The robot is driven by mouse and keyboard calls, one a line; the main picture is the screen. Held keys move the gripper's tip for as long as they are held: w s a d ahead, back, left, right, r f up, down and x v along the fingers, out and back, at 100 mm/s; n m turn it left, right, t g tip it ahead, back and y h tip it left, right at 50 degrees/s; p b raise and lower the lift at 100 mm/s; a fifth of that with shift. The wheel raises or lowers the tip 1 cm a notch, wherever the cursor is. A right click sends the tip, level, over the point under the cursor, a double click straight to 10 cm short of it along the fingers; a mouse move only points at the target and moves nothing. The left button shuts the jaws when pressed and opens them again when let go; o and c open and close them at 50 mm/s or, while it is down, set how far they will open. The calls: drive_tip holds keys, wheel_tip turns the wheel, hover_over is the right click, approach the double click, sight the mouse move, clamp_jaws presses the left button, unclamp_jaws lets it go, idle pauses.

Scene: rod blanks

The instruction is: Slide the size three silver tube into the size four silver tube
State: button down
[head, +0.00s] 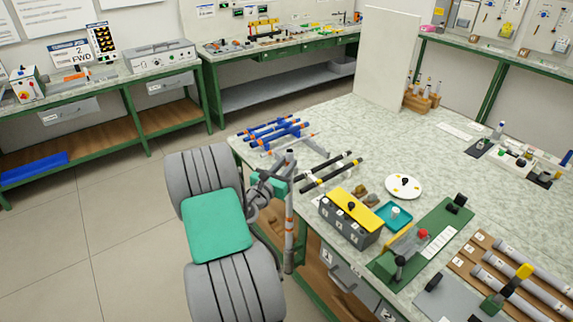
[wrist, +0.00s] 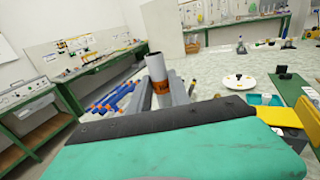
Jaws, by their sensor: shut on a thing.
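My gripper (head: 281,183) is shut on a silver tube (head: 290,204), which stands roughly upright by the table's left front edge. In the wrist view the tube (wrist: 154,66) rises between the fingers, with an orange band (wrist: 160,86) around it. Its size mark is too small to read. Several silver tubes (head: 513,289) lie side by side on a wooden rack (head: 464,263) at the lower right of the head view, well away from my gripper. Small number labels sit at their ends, but I cannot tell which is size four.
Blue rods (head: 275,131) lie on a rack at the table's far left corner. Black rods (head: 331,175) lie right of my gripper. A grey box with a yellow lid (head: 357,209), a white disc (head: 403,186) and a green fixture board (head: 434,237) stand farther right. The table's back middle (head: 345,125) is clear.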

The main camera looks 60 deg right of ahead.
wheel_tip(320, 180, down, 15)
drive_tip(key=b, duration=1)
drive_tip(key=shift+r, duration=0.15)
idle(4.0)
drive_tip(key=c, duration=1.1)
unclamp_jaws()
drive_tip(key=shift+a, duration=0.1)
drive_tip(key=a+b, duration=0.1)
drive_tip(key=a, duration=0.6)
drive_tip(key=shift+w+a+r, duration=0.1)
drive_tip(key=shift+a, duration=0.25)
